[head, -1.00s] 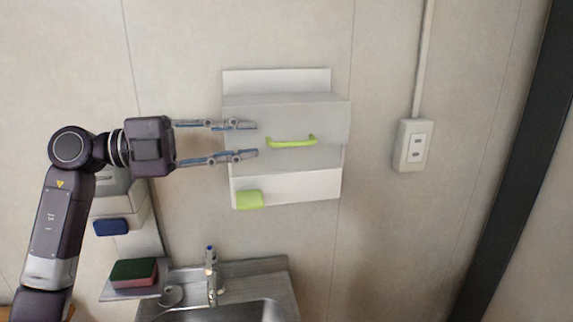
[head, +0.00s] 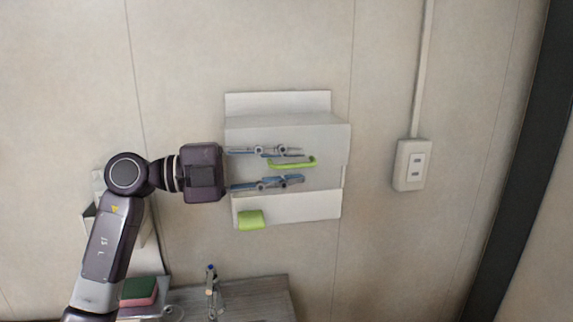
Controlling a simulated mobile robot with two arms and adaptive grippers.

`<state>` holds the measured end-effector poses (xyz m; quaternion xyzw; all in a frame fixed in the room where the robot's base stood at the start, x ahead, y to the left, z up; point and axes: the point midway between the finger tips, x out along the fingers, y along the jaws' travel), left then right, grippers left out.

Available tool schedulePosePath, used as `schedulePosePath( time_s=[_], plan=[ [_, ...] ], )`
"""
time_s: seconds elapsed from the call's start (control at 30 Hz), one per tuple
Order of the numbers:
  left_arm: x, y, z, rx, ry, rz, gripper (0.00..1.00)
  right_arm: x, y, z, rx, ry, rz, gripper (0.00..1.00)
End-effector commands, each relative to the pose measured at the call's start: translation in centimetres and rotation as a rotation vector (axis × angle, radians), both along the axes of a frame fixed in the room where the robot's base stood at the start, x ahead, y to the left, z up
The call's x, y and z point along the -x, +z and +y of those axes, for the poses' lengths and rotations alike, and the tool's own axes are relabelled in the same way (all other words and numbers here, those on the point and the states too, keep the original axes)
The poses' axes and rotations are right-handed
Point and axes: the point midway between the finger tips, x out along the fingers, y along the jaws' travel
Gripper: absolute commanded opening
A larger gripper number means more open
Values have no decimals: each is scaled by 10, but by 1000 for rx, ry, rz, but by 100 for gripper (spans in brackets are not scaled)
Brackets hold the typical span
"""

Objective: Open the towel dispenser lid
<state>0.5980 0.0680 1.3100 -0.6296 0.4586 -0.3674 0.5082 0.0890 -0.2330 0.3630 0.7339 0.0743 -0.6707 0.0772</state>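The towel dispenser (head: 285,207) is a white box on the wall with a grey front lid (head: 330,145), which is closed. A yellow-green handle (head: 305,163) sits across the lid, and a yellow-green piece (head: 251,220) shows at the lower left of the box. My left gripper (head: 298,166) comes in from the left in front of the lid. My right gripper is not in view.
A wall socket (head: 411,165) with a conduit is to the right of the dispenser. Below are a faucet (head: 211,288), a counter (head: 258,294) and a sponge (head: 139,291). Another wall box stands partly behind my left arm. The wall between dispenser and socket is clear.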

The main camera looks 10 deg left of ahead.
Motion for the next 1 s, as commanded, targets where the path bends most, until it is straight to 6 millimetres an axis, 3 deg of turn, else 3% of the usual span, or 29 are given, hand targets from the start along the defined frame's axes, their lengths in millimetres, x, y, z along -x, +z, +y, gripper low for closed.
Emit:
schedulePosePath(
  time_s=[0.07,0.3,1.0],
  plan=[
    [0,0,0,0,0,0,24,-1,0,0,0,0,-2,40],
    [0,0,0,-1,0,0,0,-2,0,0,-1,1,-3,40],
    [2,-8,0,-29,0,-76,0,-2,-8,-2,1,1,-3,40]
  ],
)
